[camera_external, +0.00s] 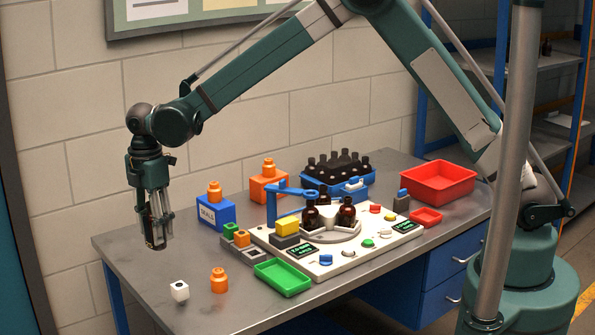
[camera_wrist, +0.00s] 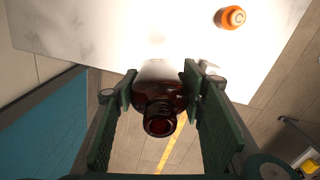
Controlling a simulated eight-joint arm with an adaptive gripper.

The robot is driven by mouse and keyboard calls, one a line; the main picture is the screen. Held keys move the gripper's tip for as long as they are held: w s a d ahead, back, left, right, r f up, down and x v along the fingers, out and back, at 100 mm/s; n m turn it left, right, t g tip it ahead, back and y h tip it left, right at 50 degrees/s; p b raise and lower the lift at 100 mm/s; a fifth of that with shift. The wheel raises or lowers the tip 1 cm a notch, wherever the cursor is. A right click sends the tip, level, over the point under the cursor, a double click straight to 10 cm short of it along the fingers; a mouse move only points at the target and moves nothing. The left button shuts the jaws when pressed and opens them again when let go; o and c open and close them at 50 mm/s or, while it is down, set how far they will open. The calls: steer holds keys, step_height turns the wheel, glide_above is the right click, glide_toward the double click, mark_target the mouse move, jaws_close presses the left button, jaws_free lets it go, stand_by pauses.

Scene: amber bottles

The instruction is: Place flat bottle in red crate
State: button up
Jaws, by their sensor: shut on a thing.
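My gripper (camera_external: 156,240) hangs pointing down at the left end of the table, above its surface or edge. It is shut on a dark amber bottle (camera_wrist: 160,100), whose open mouth faces the camera in the wrist view. The fingers press on both sides of the bottle, and its far end is hard to make out against the pale table. In the external view the bottle is mostly hidden by the fingers. The red crate (camera_external: 431,192) stands at the right back of the table, far from my gripper, and looks empty.
A white board (camera_external: 330,268) with a round holder of amber bottles (camera_external: 346,214) fills the middle. A blue crate of dark bottles (camera_external: 338,190), a blue post with an arm (camera_external: 272,203), a green tray (camera_external: 283,280) and a small red tray (camera_external: 426,216) stand around it.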

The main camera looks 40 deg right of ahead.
step_height(320, 180, up, 4)
steer(key=shift+w+d+r, duration=0.1)
steer(key=shift+d, duration=0.05)
steer(key=w+d+m, duration=0.2)
steer(key=w+d, duration=0.3)
steer(key=d, duration=0.8)
steer(key=w+d+m, duration=0.3)
steer(key=w+d, duration=0.2)
steer(key=d, duration=0.8)
steer(key=w+d+m, duration=0.2)
steer(key=w+d, duration=0.3)
steer(key=d, duration=0.9)
steer(key=s+d+m+b, duration=0.15)
steer(key=d+m, duration=0.45)
steer(key=d, duration=2.5)
steer(key=s+d+m, duration=0.3)
steer(key=s+d, duration=0.4)
steer(key=d, duration=0.6)
steer(key=s+d+m, duration=0.2)
steer(key=s+d, duration=0.5)
steer(key=d, duration=0.6)
steer(key=s+d+m, duration=0.3)
steer(key=s+d, duration=0.5)
steer(key=d, duration=0.5)
steer(key=shift+w+a+f+b, duration=0.15)
steer(key=shift+f+b, duration=0.15)
steer(key=shift+f, duration=2.35)
